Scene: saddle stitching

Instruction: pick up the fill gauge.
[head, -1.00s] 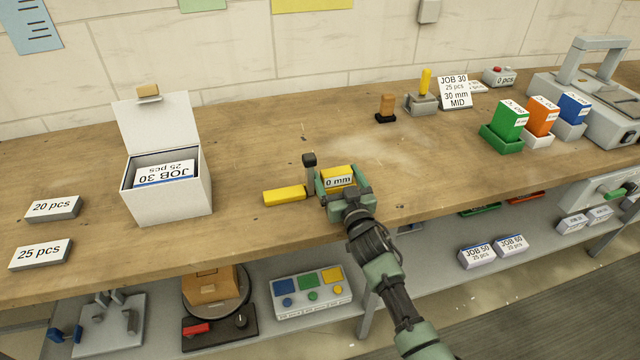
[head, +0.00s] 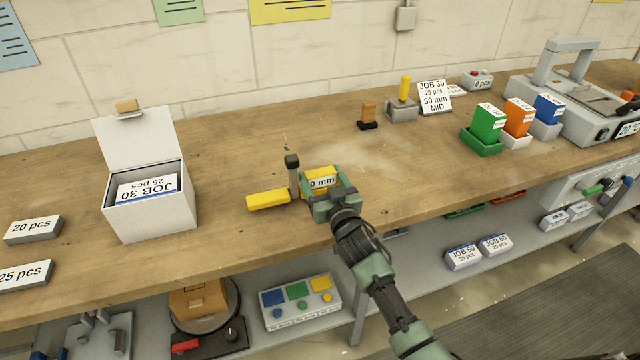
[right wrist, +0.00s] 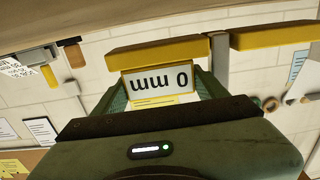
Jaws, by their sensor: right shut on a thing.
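The fill gauge has a yellow body with a white "0 mm" label (head: 321,182), a grey post with a black knob (head: 292,161), and a yellow bar (head: 268,199) reaching left. My right gripper (head: 328,191) is shut on the labelled body, with a finger on each side of it. In the right wrist view the label (right wrist: 160,82) appears upside down between the fingers, with yellow bars (right wrist: 158,53) beyond it. The gauge is over the front part of the bench; the head view does not clearly show a gap beneath it. My left gripper is not in view.
An open white box (head: 150,208) with a JOB 30 card stands left on the bench (head: 235,165). A brown-topped stamp (head: 368,112), a JOB 30 sign (head: 434,97) and green, orange and blue blocks stand at right. The bench between is clear. The lower shelf holds a button panel (head: 300,302).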

